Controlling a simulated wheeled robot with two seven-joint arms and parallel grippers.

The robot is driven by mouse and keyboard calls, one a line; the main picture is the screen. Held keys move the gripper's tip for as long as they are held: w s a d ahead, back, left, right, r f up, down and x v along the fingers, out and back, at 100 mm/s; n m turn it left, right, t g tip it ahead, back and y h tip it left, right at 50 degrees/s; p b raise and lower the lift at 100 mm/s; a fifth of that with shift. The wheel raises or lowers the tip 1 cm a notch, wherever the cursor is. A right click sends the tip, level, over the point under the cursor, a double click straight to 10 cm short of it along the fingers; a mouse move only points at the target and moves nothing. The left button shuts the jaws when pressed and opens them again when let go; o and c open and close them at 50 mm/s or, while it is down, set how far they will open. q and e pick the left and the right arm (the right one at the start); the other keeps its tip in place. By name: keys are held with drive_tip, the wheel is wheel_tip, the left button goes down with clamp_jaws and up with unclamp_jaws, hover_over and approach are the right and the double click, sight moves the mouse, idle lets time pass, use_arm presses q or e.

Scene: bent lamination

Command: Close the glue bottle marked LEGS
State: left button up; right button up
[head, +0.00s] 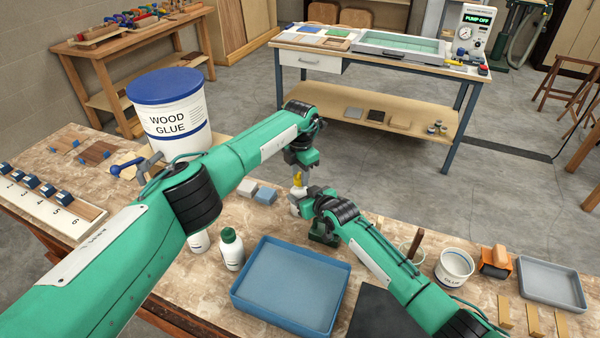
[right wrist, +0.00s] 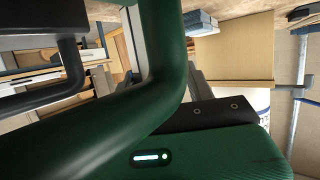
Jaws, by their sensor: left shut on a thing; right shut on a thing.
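A small white bottle (head: 295,196) with a yellow tip (head: 298,179) stands out between my two grippers in the head view. My right gripper (head: 299,207) is shut around the bottle's body from the right. My left gripper (head: 299,168) comes down from above and is shut on the yellow tip. The bottle's label is hidden, so I cannot read whether it says LEGS. I cannot tell how far the yellow tip is seated. The right wrist view is mostly filled by dark green parts of mine, and the bottle cannot be made out there.
A green-capped white bottle (head: 231,249) and another white bottle (head: 199,243), partly behind my left arm, stand left of a blue tray (head: 240,297). A large wood glue tub (head: 170,110) stands behind my left arm. Grey-blue blocks (head: 265,196) lie near the grippers.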

use_arm(q)
drive_tip(key=shift+f, duration=0.35)
drive_tip(key=m, duration=2.1)
drive_tip(key=shift+f, duration=0.1)
drive_tip(key=m, duration=0.3)
drive_tip(key=shift+m, duration=0.4)
drive_tip(key=m, duration=0.4)
drive_tip(key=shift+a, duration=0.1)
